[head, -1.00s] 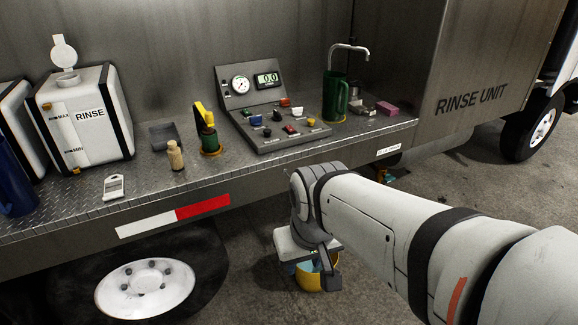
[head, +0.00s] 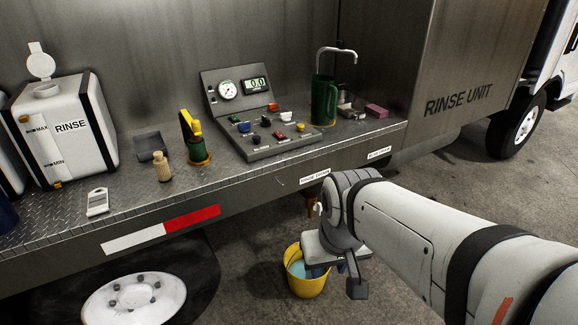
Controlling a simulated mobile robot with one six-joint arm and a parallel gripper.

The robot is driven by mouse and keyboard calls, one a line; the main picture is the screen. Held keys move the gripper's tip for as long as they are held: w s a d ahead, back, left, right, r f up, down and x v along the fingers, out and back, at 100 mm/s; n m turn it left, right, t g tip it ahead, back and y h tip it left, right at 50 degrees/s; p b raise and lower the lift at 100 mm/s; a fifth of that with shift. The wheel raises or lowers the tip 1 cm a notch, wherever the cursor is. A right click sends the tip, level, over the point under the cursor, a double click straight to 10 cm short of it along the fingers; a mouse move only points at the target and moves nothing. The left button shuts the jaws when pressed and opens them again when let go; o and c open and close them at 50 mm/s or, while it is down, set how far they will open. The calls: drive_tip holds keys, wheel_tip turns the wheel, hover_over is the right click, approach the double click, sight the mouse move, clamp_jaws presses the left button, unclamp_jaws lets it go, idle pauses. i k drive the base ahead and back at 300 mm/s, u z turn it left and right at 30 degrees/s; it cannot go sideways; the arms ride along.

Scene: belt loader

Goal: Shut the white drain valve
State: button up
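A small white handle (head: 318,209), which looks like the drain valve's, shows below the truck deck's edge, beside a brown-orange fitting. It sits under a small white label and just left of my wrist. Part of the valve is hidden behind my arm, and I cannot tell its handle's setting. My gripper (head: 338,279) hangs below and to the right of the valve, pointing down, apart from it. Its fingers look spread, with nothing seen between them.
A yellow bucket (head: 306,274) holding bluish liquid stands on the ground below the valve, close by my gripper. The deck above carries a control panel (head: 262,138), a green jug (head: 324,101) and a rinse tank (head: 68,130). Open ground lies to the right.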

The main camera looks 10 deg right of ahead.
sight(317, 207)
drive_tip(key=u, duration=0.05)
drive_tip(key=i, duration=0.95)
drive_tip(key=z, duration=0.05)
